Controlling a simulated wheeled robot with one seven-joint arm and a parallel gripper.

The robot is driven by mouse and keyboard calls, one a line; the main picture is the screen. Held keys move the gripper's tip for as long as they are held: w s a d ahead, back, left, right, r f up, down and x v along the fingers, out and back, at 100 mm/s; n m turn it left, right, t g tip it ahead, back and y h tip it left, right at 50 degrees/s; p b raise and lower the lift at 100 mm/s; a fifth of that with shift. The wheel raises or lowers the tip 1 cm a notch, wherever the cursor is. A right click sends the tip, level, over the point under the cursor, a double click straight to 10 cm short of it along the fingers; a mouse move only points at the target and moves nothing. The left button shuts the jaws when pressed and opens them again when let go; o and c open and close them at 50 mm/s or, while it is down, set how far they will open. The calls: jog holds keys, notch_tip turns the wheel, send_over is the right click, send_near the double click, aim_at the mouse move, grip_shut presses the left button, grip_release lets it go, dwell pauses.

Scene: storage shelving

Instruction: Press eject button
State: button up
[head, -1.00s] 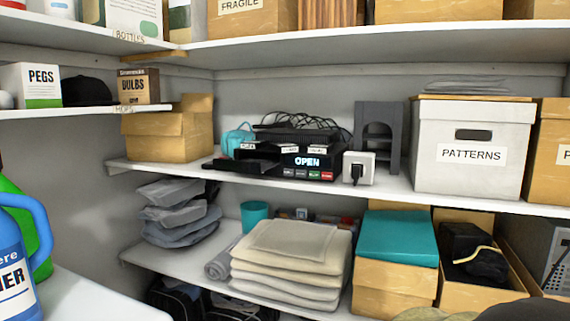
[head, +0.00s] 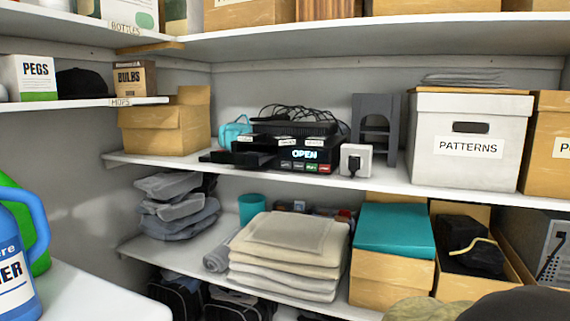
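A black disc player (head: 300,157) sits on the middle shelf, among dark boxes and cables. Its lit display (head: 304,155) reads "OPEN". A row of small buttons (head: 305,167) lies along its front below the display, some green and one red at the right end. Their labels are too small to read. A dark flat tray-like part (head: 236,158) juts out to the left of the display. My gripper is not in view, so its state and distance from the player cannot be seen.
A white outlet box with a black plug (head: 355,161) stands just right of the player. A dark grey stand (head: 376,130) and a white "PATTERNS" box (head: 468,158) are further right. A cardboard box (head: 165,125) is at left.

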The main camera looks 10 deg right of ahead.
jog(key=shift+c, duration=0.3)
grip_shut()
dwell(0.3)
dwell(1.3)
